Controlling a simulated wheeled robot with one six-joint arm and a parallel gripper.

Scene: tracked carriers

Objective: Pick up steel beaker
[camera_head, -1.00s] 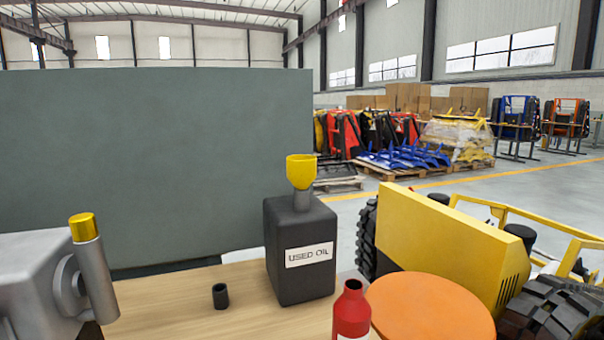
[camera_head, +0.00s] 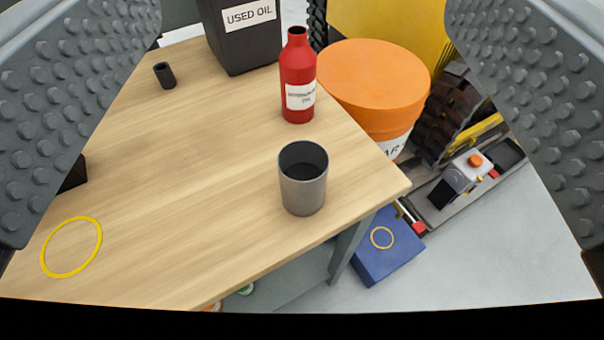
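The steel beaker (camera_head: 303,190) stands upright on the wooden table (camera_head: 180,195), close to its right front edge. It is a grey, open-topped cup with a dark inside. My gripper (camera_head: 300,230) is open, with one ridged grey finger at the left of the view and the other at the right. The beaker lies between the fingers in the picture, apart from both. Nothing is held.
A red labelled bottle (camera_head: 298,80) stands just behind the beaker. A black used oil container (camera_head: 242,35) and a small dark cylinder (camera_head: 165,75) stand farther back. A yellow ring (camera_head: 71,218) lies at front left. An orange-topped drum (camera_head: 372,85) stands beyond the table's right edge.

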